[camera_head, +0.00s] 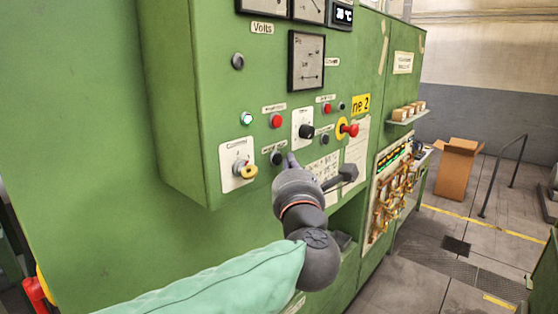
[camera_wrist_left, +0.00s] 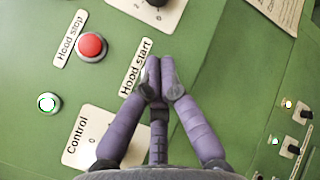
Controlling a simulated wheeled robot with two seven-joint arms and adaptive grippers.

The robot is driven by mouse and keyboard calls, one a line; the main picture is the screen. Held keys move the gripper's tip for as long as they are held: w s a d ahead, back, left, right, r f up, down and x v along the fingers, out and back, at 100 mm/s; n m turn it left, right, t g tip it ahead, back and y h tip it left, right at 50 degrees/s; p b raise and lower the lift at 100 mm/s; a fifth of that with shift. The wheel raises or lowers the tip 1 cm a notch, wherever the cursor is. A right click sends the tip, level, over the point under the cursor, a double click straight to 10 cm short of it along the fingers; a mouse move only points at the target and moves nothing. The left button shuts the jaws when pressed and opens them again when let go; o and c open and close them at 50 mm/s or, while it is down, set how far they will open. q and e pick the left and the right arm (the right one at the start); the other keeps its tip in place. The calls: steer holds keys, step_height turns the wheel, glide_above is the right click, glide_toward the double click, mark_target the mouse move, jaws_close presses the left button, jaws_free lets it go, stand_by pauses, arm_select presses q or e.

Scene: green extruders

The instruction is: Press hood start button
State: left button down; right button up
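The green control panel (camera_head: 225,110) fills the left of the head view. The "Hood start" label (camera_wrist_left: 138,66) shows beside my fingers in the left wrist view. A small dark button (camera_head: 277,158) sits under a white label in the head view, just left of my left gripper (camera_head: 291,161). In the left wrist view the purple fingers of my left gripper (camera_wrist_left: 159,82) meet at their tips, right of the label, with nothing seen between them. They cover the spot beside the label, so the button is hidden there. I cannot tell whether they touch it. My right gripper is out of view.
The red "Hood stop" button (camera_wrist_left: 91,46) is close by. A lit white button (camera_wrist_left: 48,103) and the "Control" plate (camera_wrist_left: 85,140) with a yellow key switch (camera_head: 246,170) are near. A red knob on yellow (camera_head: 347,129) is to the right. A cardboard box (camera_head: 456,170) stands on the floor.

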arm_select(q)
steer(key=s+d, duration=0.1)
steer(key=d, duration=0.1)
steer(key=s+d, duration=0.2)
stand_by(0.5)
stand_by(0.4)
